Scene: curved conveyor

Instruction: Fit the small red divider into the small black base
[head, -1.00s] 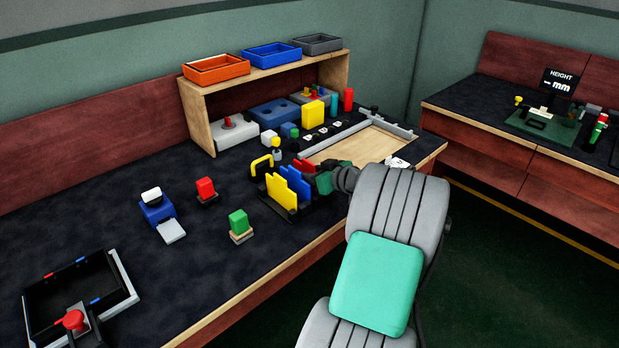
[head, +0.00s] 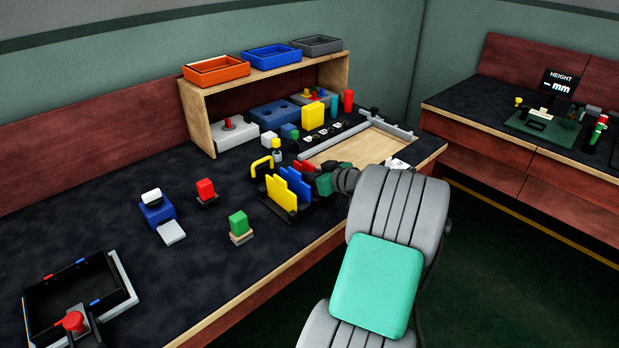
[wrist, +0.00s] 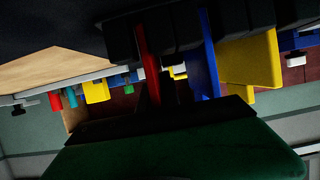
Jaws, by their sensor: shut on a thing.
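The small red divider (wrist: 148,62) stands as a thin upright plate in the wrist view. My gripper (wrist: 156,98) is shut on it; the dark fingers are hard to tell apart. The divider's far edge is among the black blocks of the small black base (wrist: 178,30); how deep it sits, I cannot tell. A blue divider (wrist: 208,60) and a yellow divider (wrist: 252,60) stand in the base beside it. In the head view my gripper (head: 322,182) is at the base's right end, and the red divider is mostly hidden there.
A yellow handle (head: 261,166) stands just behind the base. A green block (head: 238,222) and a red block (head: 206,189) stand to its left. A wooden tray (head: 350,145) lies behind my gripper.

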